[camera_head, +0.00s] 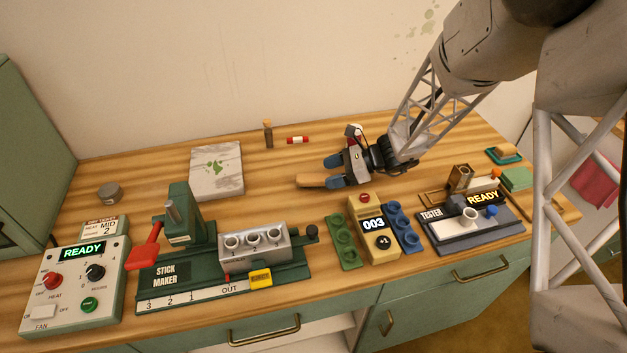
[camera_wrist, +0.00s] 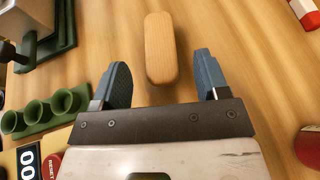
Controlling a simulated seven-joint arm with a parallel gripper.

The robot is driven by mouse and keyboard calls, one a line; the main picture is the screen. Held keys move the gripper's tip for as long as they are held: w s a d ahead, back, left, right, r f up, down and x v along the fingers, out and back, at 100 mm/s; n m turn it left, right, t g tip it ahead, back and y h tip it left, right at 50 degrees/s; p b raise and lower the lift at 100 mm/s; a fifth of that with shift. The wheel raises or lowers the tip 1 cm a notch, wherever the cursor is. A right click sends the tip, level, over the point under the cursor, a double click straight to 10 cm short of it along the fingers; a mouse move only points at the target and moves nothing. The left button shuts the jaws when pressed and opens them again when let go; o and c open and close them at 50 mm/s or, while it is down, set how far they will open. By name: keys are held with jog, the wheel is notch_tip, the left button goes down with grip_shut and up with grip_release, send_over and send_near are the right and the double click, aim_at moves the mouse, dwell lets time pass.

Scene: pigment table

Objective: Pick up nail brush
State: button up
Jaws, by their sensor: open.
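The nail brush seems to be the light wooden, rounded oblong piece (camera_head: 311,180) on the table in the head view; no bristles show. In the wrist view the wooden piece (camera_wrist: 160,48) lies ahead of my gripper, lengthwise, its near end reaching between the fingertips. My gripper (camera_head: 332,171) is open, its blue fingers pointing left at the piece. In the wrist view my gripper (camera_wrist: 162,72) has one finger on each side, with a gap to the wood on both sides. I cannot tell the fingers' height above the table.
A green stick maker (camera_head: 165,273) stands front left of my gripper. Green cups (camera_head: 342,240), a yellow counter (camera_head: 375,245) and a tester (camera_head: 470,236) stand in front. A red-and-white tube (camera_head: 298,140) and a small bottle (camera_head: 268,134) are behind. Table left of the wooden piece is clear.

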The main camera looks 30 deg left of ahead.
aim_at(316, 177)
jog(key=shift+x, duration=2.35)
jog(key=c, duration=1)
jog(key=shift+r, duration=5)
